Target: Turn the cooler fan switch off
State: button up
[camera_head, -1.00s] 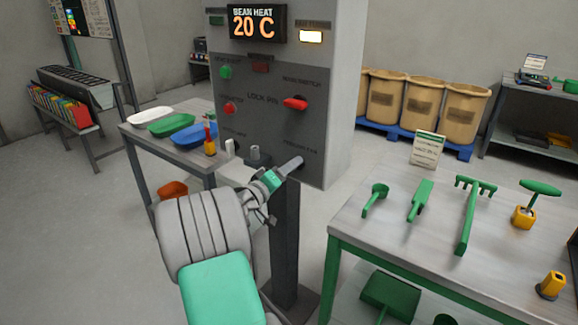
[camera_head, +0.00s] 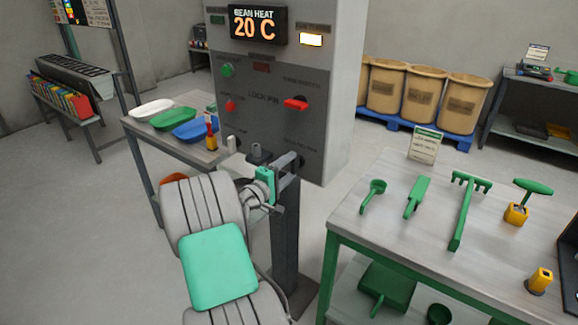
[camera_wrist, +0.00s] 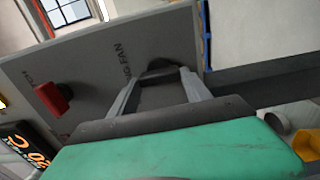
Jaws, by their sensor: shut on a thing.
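The grey control panel (camera_head: 262,110) stands in front of me. The black cooler fan switch (camera_wrist: 160,76) sits low on its right side, beside a label ending in "FAN" in the wrist view. My gripper (camera_head: 289,165) is at this switch; in the wrist view its two fingers (camera_wrist: 160,88) stand on either side of the black knob and are closed on it. In the head view the knob is mostly hidden by my fingers, and its exact angle cannot be told.
A red switch (camera_head: 296,103) sits above, also in the wrist view (camera_wrist: 53,98). A grey lever post (camera_head: 256,155) stands just left of my gripper. The tool table (camera_head: 400,230) is close on the right; a tray table (camera_head: 165,150) is on the left.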

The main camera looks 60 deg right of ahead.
dwell(0.4)
jog(key=o, duration=1.4)
jog(key=shift+c, duration=0.2)
jog(key=w+a+b, duration=0.1)
jog(key=a, duration=0.6)
jog(key=shift+a, duration=0.4)
jog(key=shift+w, duration=0.1)
